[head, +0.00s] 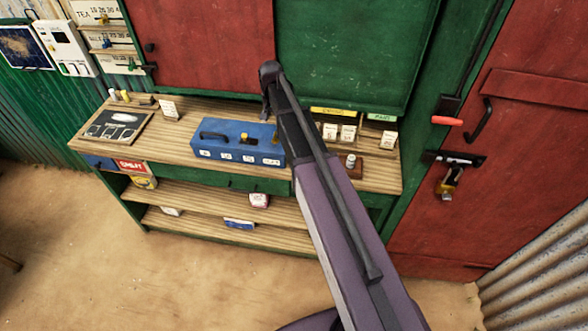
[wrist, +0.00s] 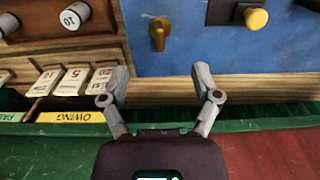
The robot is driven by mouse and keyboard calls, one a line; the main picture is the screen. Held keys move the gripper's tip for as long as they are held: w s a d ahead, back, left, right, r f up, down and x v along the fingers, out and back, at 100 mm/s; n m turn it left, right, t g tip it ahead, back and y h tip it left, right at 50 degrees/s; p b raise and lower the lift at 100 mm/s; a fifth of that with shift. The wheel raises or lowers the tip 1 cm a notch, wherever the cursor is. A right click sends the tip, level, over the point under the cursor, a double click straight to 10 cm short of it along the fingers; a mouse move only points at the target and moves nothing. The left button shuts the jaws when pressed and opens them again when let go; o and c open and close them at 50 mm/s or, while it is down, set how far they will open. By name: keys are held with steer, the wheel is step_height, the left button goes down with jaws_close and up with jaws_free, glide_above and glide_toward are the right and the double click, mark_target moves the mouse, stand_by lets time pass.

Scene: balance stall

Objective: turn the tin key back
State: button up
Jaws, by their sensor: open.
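The blue tin (head: 212,150) stands on the wooden counter, with a dark handle, a yellow knob in a dark slot and several small white labels. In the wrist view its blue face (wrist: 205,45) fills the upper right. A yellow key (wrist: 158,33) sits there, its grip lying roughly up and down in the picture. The yellow knob (wrist: 256,19) on its black slot is to the right. My gripper (wrist: 160,76) is open and empty, its fingers spread below the key in the picture and apart from it. In the head view my arm hides most of the gripper.
Price cards (wrist: 72,80), a yellow OWING strip (wrist: 78,117) and a wooden block with weights (wrist: 60,25) lie beside the tin. A dark slate (head: 116,127) is on the counter's left. A red door (head: 500,130) with latch and padlock stands at right. Sandy floor in front is open.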

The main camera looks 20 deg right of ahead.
mark_target(275, 134)
step_height(275, 134, up, 8)
steer(key=p, duration=0.7)
steer(key=s+f+n+b, duration=0.2)
steer(key=s+f+b, duration=0.2)
steer(key=s, duration=0.8)
steer(key=s+f+n+b, duration=0.3)
steer(key=s+f+b, duration=0.1)
steer(key=s, duration=0.8)
steer(key=shift+f+b, duration=0.4)
steer(key=shift+f, duration=0.2)
steer(key=shift+d, duration=0.1)
stand_by(0.4)
